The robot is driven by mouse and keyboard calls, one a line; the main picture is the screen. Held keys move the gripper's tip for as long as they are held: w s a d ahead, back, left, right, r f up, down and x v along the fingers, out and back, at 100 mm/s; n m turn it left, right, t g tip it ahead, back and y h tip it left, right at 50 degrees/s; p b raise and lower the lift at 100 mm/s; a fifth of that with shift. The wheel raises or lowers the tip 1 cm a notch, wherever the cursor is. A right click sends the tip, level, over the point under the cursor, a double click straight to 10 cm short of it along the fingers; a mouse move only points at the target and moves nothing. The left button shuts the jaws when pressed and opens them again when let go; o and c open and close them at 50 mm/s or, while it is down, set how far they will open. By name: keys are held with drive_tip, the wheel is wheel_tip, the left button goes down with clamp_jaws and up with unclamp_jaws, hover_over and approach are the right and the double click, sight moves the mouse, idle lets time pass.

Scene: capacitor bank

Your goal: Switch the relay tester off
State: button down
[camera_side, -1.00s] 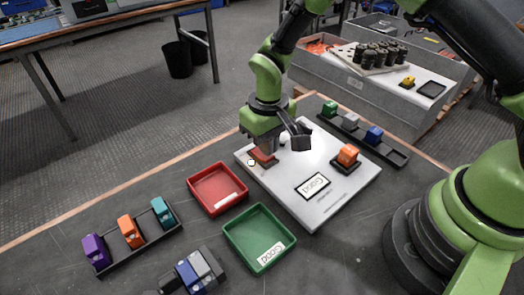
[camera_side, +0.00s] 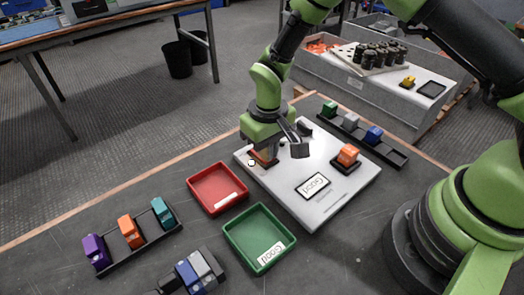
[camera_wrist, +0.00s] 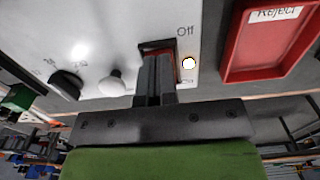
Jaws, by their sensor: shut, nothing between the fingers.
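The relay tester (camera_side: 335,190) is a flat white box on the dark table, with a display (camera_side: 313,186) reading "Good" and an orange relay (camera_side: 347,155) in a black socket. Its red rocker switch (camera_side: 264,159) sits near the far left corner. In the wrist view the red switch (camera_wrist: 187,73) has the label "Off" at one end, and a bright white round spot lies beside it. My gripper (camera_wrist: 157,62) is shut and empty, its fingertips over the switch and partly hiding it. Whether they touch, I cannot tell. In the side view my fingertips are hidden.
A red tray (camera_side: 239,205) and a green tray (camera_side: 232,244) stand in front of the tester. Racks of coloured relays lie at the left (camera_side: 143,246) and behind the tester (camera_side: 399,155). A black knob (camera_wrist: 66,84) and a white knob (camera_wrist: 115,84) stand beside my fingers.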

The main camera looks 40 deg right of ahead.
drive_tip(key=shift+f, duration=0.15)
drive_tip(key=shift+r, duration=3.5)
drive_tip(key=shift+r, duration=0.1)
wheel_tip(320, 180, up, 10)
drive_tip(key=s+d+m+t, duration=0.1)
drive_tip(key=s+d+t, duration=0.1)
drive_tip(key=s+d+r+m+t+y, duration=0.1)
drive_tip(key=s+d+r+t, duration=0.1)
drive_tip(key=s+r, duration=0.3)
drive_tip(key=s+d+r+m+t+y, duration=0.1)
drive_tip(key=s+r, duration=0.5)
drive_tip(key=s, duration=0.6)
drive_tip(key=shift+s+d+m+t, duration=0.15)
drive_tip(key=shift+d+m+t, duration=0.35)
drive_tip(key=shift+d+t, duration=0.45)
drive_tip(key=shift+a, duration=0.2)
